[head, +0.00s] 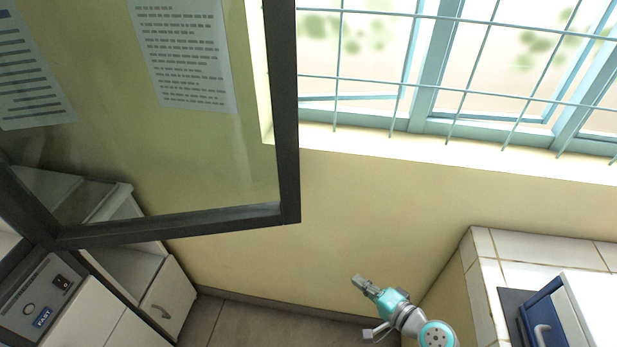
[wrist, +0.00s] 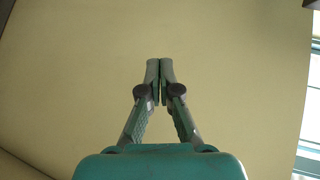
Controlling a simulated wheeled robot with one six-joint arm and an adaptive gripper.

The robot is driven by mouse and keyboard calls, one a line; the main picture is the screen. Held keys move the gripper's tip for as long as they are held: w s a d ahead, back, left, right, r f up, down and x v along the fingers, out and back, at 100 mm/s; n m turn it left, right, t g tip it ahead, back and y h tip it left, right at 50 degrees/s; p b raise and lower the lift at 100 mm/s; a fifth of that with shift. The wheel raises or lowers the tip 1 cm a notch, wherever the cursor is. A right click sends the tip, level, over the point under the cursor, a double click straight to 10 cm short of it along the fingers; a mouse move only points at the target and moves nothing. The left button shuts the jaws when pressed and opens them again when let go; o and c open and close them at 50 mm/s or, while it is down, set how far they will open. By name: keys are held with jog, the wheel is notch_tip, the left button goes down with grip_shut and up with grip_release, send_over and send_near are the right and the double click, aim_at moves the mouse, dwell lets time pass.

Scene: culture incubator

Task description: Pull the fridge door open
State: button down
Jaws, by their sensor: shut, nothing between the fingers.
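The fridge door (head: 289,120), a glass panel in a dark frame, fills the upper left of the head view. It stands swung out from the body at the lower left, where a grey control panel (head: 38,305) with a black switch shows. My gripper (head: 357,281) is at the lower middle, to the right of and below the door's free corner, apart from it in the picture. In the wrist view my gripper (wrist: 160,62) has its fingertips together with nothing between them, facing a plain yellow wall. The door's handle cannot be made out.
A tiled counter (head: 482,243) with a blue-framed item (head: 540,315) stands at the lower right. A barred window (head: 430,75) is at the back. A white cabinet (head: 168,300) stands at the lower left. Some floor (head: 250,322) is clear between the cabinet and my arm.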

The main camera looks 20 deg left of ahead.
jog(key=w+a+r+n+g+y, duration=0.2)
jog(key=a+r+n+g, duration=0.15)
jog(key=r, duration=0.55)
jog(key=w+a+r+n+g+y, duration=0.1)
jog(key=w+a+r+n+g, duration=0.2)
jog(key=r, duration=0.7)
jog(key=w+a+r+n+g+y, duration=0.1)
jog(key=w+a+r+g+y, duration=0.1)
jog(key=r+g, duration=0.5)
jog(key=s+a+r+t, duration=0.1)
jog(key=s+a+t, duration=0.1)
jog(key=a, duration=0.7)
jog(key=shift+a+r, duration=0.15)
jog(key=shift+r, duration=0.25)
